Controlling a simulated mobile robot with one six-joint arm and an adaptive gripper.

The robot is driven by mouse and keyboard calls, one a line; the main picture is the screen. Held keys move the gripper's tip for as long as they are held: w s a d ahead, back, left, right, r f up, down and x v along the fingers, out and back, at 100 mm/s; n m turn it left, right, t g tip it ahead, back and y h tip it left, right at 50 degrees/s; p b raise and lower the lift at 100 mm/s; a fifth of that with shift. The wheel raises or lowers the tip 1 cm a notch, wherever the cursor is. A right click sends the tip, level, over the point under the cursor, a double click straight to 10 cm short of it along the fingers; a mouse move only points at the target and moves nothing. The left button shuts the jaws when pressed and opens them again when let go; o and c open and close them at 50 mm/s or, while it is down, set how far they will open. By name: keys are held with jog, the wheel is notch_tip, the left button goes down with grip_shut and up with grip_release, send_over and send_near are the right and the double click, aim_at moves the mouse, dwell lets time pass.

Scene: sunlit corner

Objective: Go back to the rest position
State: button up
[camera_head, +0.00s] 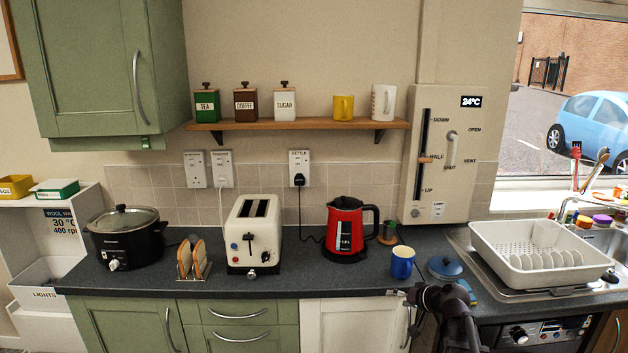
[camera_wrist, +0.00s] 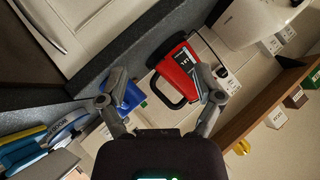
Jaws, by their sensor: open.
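My gripper (camera_wrist: 162,82) is open in the wrist view, with its two fingers spread wide and nothing held. In that view the red kettle (camera_wrist: 184,70) lies beyond the gap between the fingers, and the blue mug (camera_wrist: 132,96) shows by the left finger. In the head view my dark arm rises over the counter's front edge at lower right, below the blue mug (camera_head: 402,262). The finger opening is hard to make out there. The red kettle (camera_head: 345,228) stands upright on the worktop behind the mug.
On the worktop (camera_head: 300,278) stand a slow cooker (camera_head: 124,235), a toast rack (camera_head: 192,261) and a toaster (camera_head: 252,232). A blue lid (camera_head: 445,267) and a white dish rack (camera_head: 540,262) are at right. A wooden shelf (camera_head: 300,125) with canisters and mugs hangs above.

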jog(key=s+a+f+g+h, duration=0.2)
jog(key=s+g, duration=0.1)
jog(key=s, duration=0.3)
jog(key=s+a+f+n+g+h, duration=0.1)
jog(key=s+a+f+g+h, duration=0.1)
jog(key=s, duration=0.5)
jog(key=s+a+f+n+g+h, duration=0.1)
jog(key=s+a+f+g+h, duration=0.1)
jog(key=s, duration=0.5)
notch_tip(320, 180, down, 2)
jog(key=shift+a+f+g+h, duration=0.15)
jog(key=shift+a+g+h, duration=0.25)
jog(key=shift+a+g, duration=0.4)
